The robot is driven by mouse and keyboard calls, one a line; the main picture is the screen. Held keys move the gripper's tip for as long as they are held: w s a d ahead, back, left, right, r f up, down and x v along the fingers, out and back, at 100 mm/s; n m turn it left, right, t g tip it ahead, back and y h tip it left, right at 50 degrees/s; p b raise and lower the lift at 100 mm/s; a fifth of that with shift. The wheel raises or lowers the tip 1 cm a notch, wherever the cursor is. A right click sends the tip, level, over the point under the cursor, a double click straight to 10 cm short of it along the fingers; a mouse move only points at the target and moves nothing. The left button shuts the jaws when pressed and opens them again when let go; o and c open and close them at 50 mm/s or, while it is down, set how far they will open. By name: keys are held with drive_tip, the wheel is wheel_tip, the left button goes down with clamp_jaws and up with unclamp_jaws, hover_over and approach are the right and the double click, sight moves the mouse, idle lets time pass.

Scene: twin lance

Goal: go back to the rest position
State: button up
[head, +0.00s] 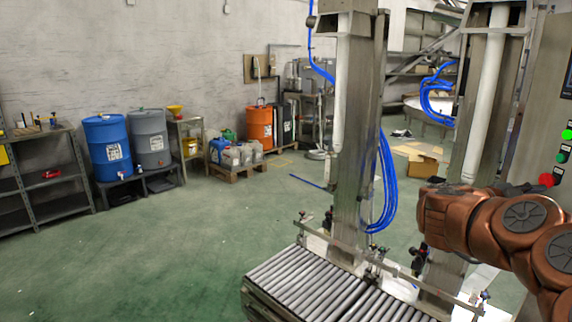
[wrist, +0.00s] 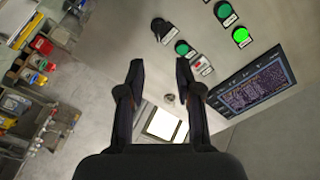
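My gripper (wrist: 160,75) shows in the wrist view with its two dark fingers spread apart and nothing between them. It faces a grey control panel (wrist: 130,55) that carries dark and green buttons, a lit green button (wrist: 241,36) and a screen (wrist: 255,82). I cannot tell how far the fingertips are from the panel. In the head view my copper-coloured arm reaches in from the right edge, and the gripper itself cannot be made out there.
A roller conveyor (head: 305,284) stands at the bottom centre, below two steel columns (head: 357,130) with blue hoses. A red button (head: 546,180) is close to my arm at the right. Blue (head: 108,148) and orange (head: 259,128) drums stand by the wall. The green floor at left is clear.

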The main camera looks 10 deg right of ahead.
drive_tip(key=w+a+r+n+t+y+p, duration=0.1)
drive_tip(key=w+a+r+n+t+y, duration=0.1)
drive_tip(key=w+a+r+n+t, duration=0.45)
drive_tip(key=w+a+r+n+t+y+p, duration=0.1)
drive_tip(key=w+a+r+n+t+y, duration=0.2)
drive_tip(key=w+a+t, duration=0.55)
drive_tip(key=w+a+n+t+y+p, duration=0.25)
drive_tip(key=a+n+y, duration=1)
drive_tip(key=a, duration=1.35)
drive_tip(key=s+a+f+n+g+y+p, duration=0.1)
drive_tip(key=s+a+f+n+g+y, duration=0.2)
drive_tip(key=s+a+f, duration=0.5)
drive_tip(key=s+a+f+n+g+y+p, duration=0.1)
drive_tip(key=s+a+f+n+g+p, duration=0.15)
drive_tip(key=s+f+g, duration=0.5)
drive_tip(key=s+d+f+g+h, duration=0.1)
drive_tip(key=s+d+f+g, duration=0.1)
drive_tip(key=s, duration=0.7)
drive_tip(key=s+d+f+g+h+p, duration=0.1)
drive_tip(key=s+d+f+g, duration=0.2)
drive_tip(key=s, duration=0.7)
drive_tip(key=s+d+f+g+h, duration=0.1)
drive_tip(key=s+d+f+g, duration=0.1)
drive_tip(key=s, duration=0.7)
drive_tip(key=shift+s+d+f+g, duration=0.2)
drive_tip(key=shift+s+g, duration=0.1)
drive_tip(key=shift+s, duration=0.1)
drive_tip(key=shift+n+h, duration=0.25)
